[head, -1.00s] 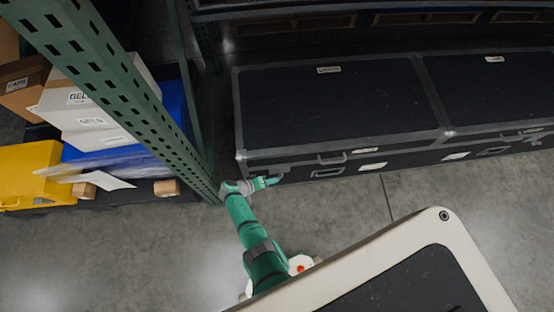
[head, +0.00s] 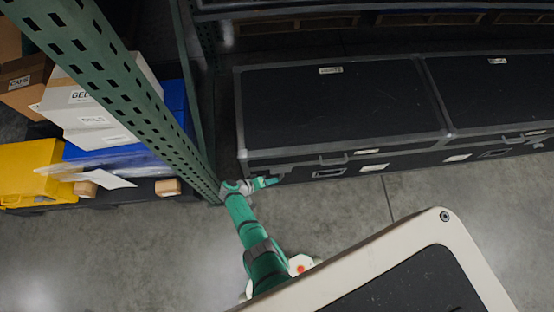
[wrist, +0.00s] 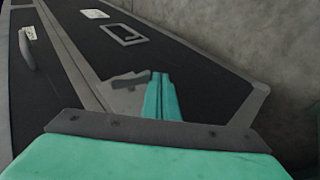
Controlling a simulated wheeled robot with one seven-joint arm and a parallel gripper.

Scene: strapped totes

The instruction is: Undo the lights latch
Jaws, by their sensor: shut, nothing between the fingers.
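A long black case (head: 336,104) with grey metal edging lies across the head view, its lid down. In the wrist view its front face (wrist: 85,55) runs diagonally. A grey latch plate (wrist: 128,80) sits by the lid seam near the case's end. My gripper (wrist: 160,76) is shut and empty, its green fingers right beside this plate; I cannot tell whether they touch it. In the head view my gripper (head: 275,181) is at the case's front left corner and hides part of the latch area. The labels are too small to read, so I cannot confirm which is the lights latch.
A green perforated rack post (head: 130,95) stands close to the left of my arm. Beyond it are white boxes (head: 95,110) and a yellow case (head: 30,172). A second lid section (head: 490,90) lies to the right. The floor (head: 350,205) in front is clear.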

